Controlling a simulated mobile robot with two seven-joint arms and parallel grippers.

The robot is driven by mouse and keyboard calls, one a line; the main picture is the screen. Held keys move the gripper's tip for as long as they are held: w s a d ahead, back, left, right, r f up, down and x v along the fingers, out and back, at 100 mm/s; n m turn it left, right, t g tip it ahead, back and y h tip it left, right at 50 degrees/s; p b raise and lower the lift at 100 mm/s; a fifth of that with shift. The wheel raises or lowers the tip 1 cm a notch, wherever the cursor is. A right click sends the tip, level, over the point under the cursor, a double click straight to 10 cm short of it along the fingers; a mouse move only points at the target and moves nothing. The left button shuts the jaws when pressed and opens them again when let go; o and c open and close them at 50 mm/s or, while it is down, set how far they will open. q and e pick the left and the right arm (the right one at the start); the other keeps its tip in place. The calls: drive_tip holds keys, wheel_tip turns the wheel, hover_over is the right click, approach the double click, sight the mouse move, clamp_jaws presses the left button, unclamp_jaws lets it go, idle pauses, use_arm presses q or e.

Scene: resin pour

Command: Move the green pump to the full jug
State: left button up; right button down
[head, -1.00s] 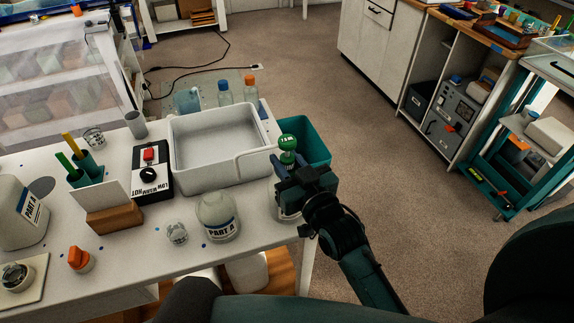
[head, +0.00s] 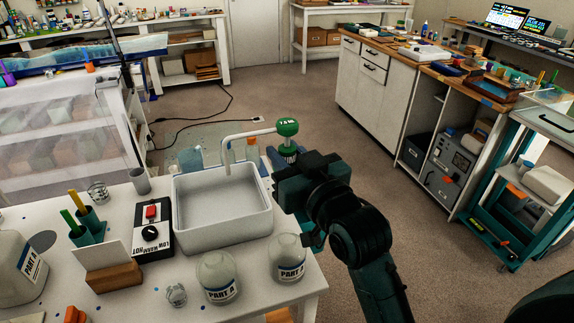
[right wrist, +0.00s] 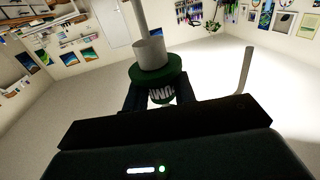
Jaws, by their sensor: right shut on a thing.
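The green pump (head: 288,128), with a green knob and a long pale spout pointing left, is upright in my right gripper (head: 286,160). It is held in the air above the table's right end. In the right wrist view the green collar of the pump (right wrist: 157,77) sits between the fingers. Two clear-looking jugs labelled PART A, one at the right (head: 289,260) and one left of it (head: 217,279), stand below at the table's front. Another, whiter PART A jug (head: 14,268) stands at the left edge. Fill levels are hard to tell. My left gripper is out of view.
A white tub (head: 222,238) stands behind the jugs, left of my right gripper. A hot plate control box (head: 152,232), a wooden card holder (head: 114,277), and a small glass (head: 176,295) are on the table.

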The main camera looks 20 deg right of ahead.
wheel_tip(320, 180, up, 3)
drive_tip(key=shift+f+p, duration=0.2)
drive_tip(key=shift+p, duration=0.8)
drive_tip(key=shift+r, duration=4.05)
